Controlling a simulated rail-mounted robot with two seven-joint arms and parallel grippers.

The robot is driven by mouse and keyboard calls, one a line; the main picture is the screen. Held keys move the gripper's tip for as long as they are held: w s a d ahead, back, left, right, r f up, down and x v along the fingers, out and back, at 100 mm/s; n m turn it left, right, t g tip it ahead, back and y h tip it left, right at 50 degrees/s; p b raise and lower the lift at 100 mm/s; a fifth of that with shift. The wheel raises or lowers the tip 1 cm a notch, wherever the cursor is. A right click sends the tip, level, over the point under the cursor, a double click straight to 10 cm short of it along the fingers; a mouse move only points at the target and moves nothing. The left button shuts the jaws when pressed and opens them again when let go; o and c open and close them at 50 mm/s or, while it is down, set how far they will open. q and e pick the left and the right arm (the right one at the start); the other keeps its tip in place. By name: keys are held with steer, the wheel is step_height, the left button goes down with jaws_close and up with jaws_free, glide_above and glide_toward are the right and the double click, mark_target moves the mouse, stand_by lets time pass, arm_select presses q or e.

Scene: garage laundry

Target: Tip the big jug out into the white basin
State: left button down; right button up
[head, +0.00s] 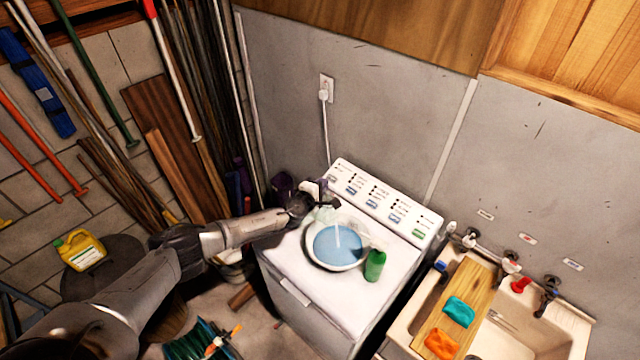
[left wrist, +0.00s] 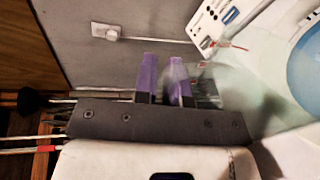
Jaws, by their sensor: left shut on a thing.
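The big jug (head: 327,213) is clear and hard to make out at the back-left rim of the white basin (head: 312,258). It looks tilted over the basin, and a pale stream falls from it into the blue liquid there. My left gripper (head: 322,195) is shut on the jug. In the left wrist view the purple fingers (left wrist: 163,80) are at the see-through jug (left wrist: 235,85), whose outline is faint. The basin's rim and blue liquid show at the right edge of that view. My right gripper is not in view.
The basin stands on a white washing machine (head: 290,249) with a control panel (head: 385,205) behind. A green bottle (head: 375,265) stands close to the basin's right. A sink (head: 530,325) with a wooden board (head: 455,300) and two sponges is at the right.

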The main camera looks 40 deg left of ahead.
arm_select(q)
steer(key=shift+d+r, duration=0.1)
steer(key=shift+d, duration=0.1)
steer(key=shift+w+d+m, duration=0.25)
steer(key=shift+d+m, duration=0.35)
steer(key=shift+d, duration=0.05)
steer(key=shift+w+d+r+m+y, duration=0.1)
steer(key=shift+d+m+y, duration=0.1)
steer(key=shift+d+m, duration=0.25)
steer(key=shift+w+d+m+y, duration=0.15)
steer(key=shift+d+m+y, duration=0.05)
steer(key=shift+d, duration=0.4)
steer(key=shift+w+d+r+m+y, duration=0.1)
steer(key=shift+d+m+y, duration=0.1)
steer(key=shift+d+m, duration=0.25)
steer(key=shift+d, duration=0.35)
steer(key=shift+w, duration=0.1)
steer(key=shift+r, duration=2.95)
